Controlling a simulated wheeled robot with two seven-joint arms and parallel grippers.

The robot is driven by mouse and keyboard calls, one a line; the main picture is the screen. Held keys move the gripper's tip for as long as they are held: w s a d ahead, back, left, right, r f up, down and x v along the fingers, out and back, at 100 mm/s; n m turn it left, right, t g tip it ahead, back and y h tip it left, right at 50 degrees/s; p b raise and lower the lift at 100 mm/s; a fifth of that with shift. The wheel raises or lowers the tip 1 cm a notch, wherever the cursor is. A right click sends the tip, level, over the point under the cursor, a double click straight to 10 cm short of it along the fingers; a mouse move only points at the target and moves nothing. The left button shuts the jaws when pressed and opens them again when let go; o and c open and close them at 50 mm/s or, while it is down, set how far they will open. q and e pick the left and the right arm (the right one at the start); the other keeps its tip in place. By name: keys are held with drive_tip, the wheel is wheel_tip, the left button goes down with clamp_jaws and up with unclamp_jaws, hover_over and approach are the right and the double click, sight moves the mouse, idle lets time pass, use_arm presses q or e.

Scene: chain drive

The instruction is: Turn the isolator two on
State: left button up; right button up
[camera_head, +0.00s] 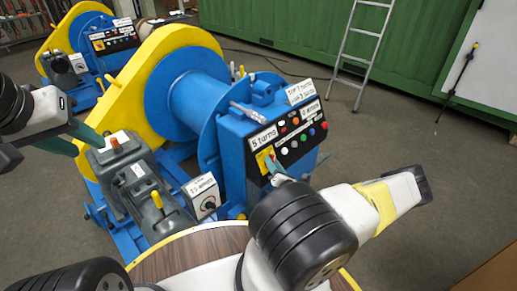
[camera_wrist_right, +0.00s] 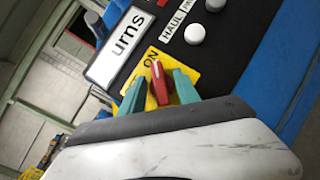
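The isolator is a red rotary handle (camera_wrist_right: 160,82) on a yellow plate (camera_wrist_right: 186,62) marked "ON". In the head view, its yellow plate (camera_head: 263,157) is on the blue winch's black control panel (camera_head: 307,144), below the "5 turns" label. My right gripper (camera_wrist_right: 160,91) has its teal fingers on either side of the red handle. Yellow shows between handle and fingers, so it looks open around it. In the head view, my forearm and wrist partly hide this gripper. My left gripper (camera_head: 89,142) has its teal fingers apart beside the grey motor unit (camera_head: 140,171). Which isolator is number two I cannot read.
The near winch has a blue drum (camera_head: 200,98) and yellow flange (camera_head: 150,62). A grey box with a dial (camera_head: 207,204) stands below the panel. A second similar winch (camera_head: 92,38) is behind left. A ladder (camera_head: 358,45) leans on the green container (camera_head: 290,25).

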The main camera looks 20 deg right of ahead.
drive_tip(key=s, duration=0.7)
drive_tip(key=shift+s, duration=0.4)
drive_tip(key=shift+a, duration=0.1)
drive_tip(key=s+a+r+n+g+y, duration=0.2)
drive_tip(key=a+r+n+g+y, duration=0.5)
drive_tip(key=a+r+n, duration=0.45)
drive_tip(key=s+a+r+n+g+y, duration=0.1)
drive_tip(key=a+r+n+g+y, duration=0.65)
drive_tip(key=r+n, duration=0.75)
drive_tip(key=s+a+r+n+t+h, duration=0.1)
drive_tip(key=s+r+n+h, duration=0.5)
drive_tip(key=r+n, duration=0.3)
drive_tip(key=s+a+r+n+t+h, duration=0.1)
drive_tip(key=s+r+n+h, duration=0.4)
drive_tip(key=s+r+n, duration=0.3)
drive_tip(key=shift+s+a+r+n+t+h, duration=0.15)
drive_tip(key=shift+r+n+t+h, duration=0.2)
drive_tip(key=shift+r+n, duration=0.4)
